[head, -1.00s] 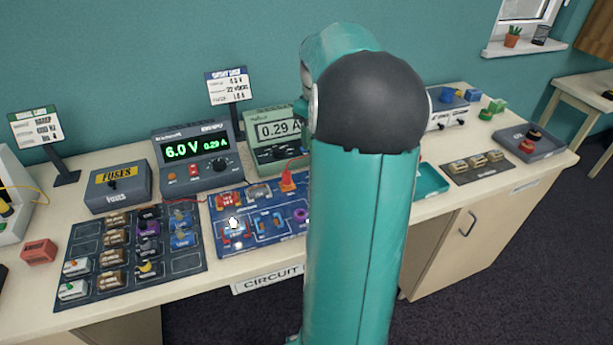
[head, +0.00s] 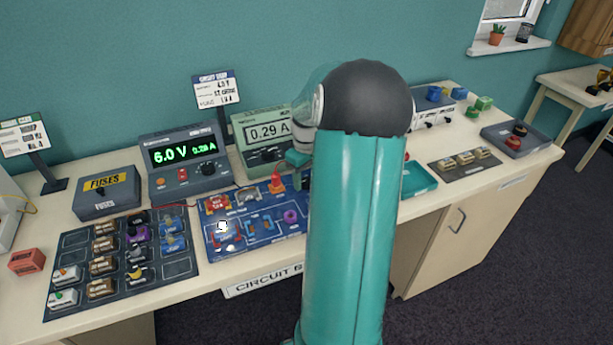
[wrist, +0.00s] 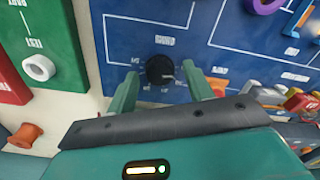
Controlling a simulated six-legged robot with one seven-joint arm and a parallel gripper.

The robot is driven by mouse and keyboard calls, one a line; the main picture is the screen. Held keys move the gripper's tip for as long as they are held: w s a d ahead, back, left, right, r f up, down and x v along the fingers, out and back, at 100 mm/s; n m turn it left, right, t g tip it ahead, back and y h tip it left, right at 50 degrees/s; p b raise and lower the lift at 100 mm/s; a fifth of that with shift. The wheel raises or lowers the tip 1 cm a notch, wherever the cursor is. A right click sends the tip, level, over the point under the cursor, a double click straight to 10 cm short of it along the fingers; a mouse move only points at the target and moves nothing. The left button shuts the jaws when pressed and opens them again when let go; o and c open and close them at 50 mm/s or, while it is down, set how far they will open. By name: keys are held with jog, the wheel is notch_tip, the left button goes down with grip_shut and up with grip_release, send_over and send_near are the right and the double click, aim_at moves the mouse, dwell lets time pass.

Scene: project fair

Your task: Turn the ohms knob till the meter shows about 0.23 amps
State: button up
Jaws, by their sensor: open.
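A round black knob (wrist: 159,69) with a pale pointer mark sits on the blue circuit board (wrist: 120,38) in the wrist view; small white markings surround it, too blurred to read surely. My gripper (wrist: 160,72) is open, its two teal fingers on either side of the knob. I cannot tell whether they touch it. In the head view the pale green meter (head: 246,131) reads 0.29 A.
A power supply (head: 160,184) showing 6.0 V stands left of the meter. A dark parts tray (head: 72,240) lies to the left. Red (wrist: 12,82) and green (wrist: 62,45) blocks are left of the knob in the wrist view.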

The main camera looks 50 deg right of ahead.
jog(key=c, duration=1)
jog(key=shift+m, duration=3.2)
jog(key=o, duration=1)
